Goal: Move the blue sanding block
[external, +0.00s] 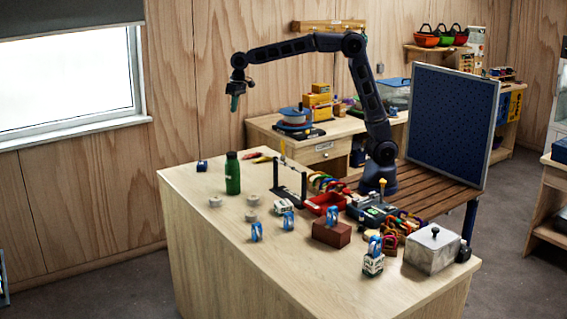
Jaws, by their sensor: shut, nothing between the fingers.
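A green bottle (232,174) stands right of the block, with several pale round pieces nearby. A dark metal frame (289,182), a brown brick (331,232), blue-banded items and a grey box (432,249) crowd the right. The table's front left is clear.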

